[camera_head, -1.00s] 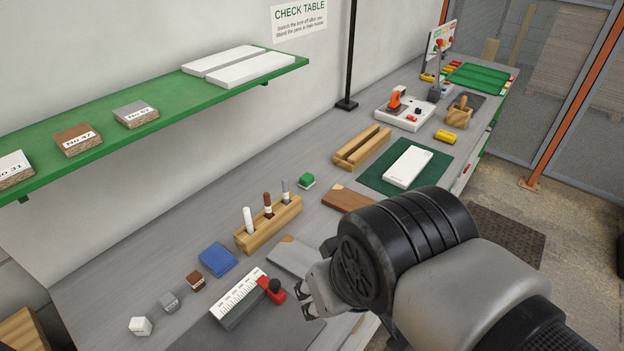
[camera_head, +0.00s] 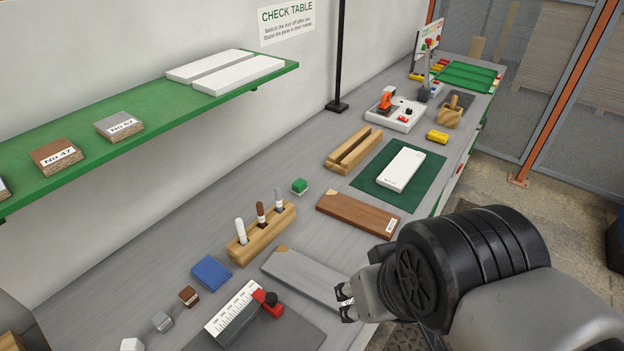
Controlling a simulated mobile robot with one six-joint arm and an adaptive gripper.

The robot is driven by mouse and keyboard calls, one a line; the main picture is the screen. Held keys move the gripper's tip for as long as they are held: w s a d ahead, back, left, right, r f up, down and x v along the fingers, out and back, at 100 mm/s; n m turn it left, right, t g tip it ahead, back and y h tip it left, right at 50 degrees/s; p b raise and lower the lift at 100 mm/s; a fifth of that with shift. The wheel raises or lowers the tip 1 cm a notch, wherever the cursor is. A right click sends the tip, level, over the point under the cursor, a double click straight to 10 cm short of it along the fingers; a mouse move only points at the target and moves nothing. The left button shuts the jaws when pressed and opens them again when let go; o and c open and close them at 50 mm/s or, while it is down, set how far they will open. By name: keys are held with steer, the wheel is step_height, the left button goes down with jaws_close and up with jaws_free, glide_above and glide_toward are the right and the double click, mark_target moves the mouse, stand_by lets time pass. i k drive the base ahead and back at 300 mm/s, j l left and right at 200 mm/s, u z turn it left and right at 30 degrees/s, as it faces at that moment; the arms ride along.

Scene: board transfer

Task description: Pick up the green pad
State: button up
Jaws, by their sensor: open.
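My gripper (camera_head: 345,302) is at the lower right, near the bench's front edge, beside the right end of the grey board. Its fingers are apart with nothing visible between them. It is well short of the green pad and to the right of it. My arm hides part of the bench front.
The wooden holder (camera_head: 262,234) with three upright pens stands left of the pad. The brown board (camera_head: 357,213) and grey board (camera_head: 308,277) lie nearer me. A green mat (camera_head: 432,165) bears a white board (camera_head: 402,168). A green shelf (camera_head: 150,118) overhangs the bench's back left.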

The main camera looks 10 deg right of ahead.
mark_target(299, 186)
steer(key=i+l+u, duration=0.25)
steer(key=l, duration=0.15)
steer(key=i+l+u, duration=0.1)
steer(key=l+u, duration=0.15)
steer(key=l, duration=0.15)
steer(key=i+l+u, duration=0.1)
steer(key=l+u, duration=0.15)
steer(key=l, duration=0.2)
steer(key=i+l+u, duration=0.2)
steer(key=l, duration=0.25)
steer(key=k, duration=0.1)
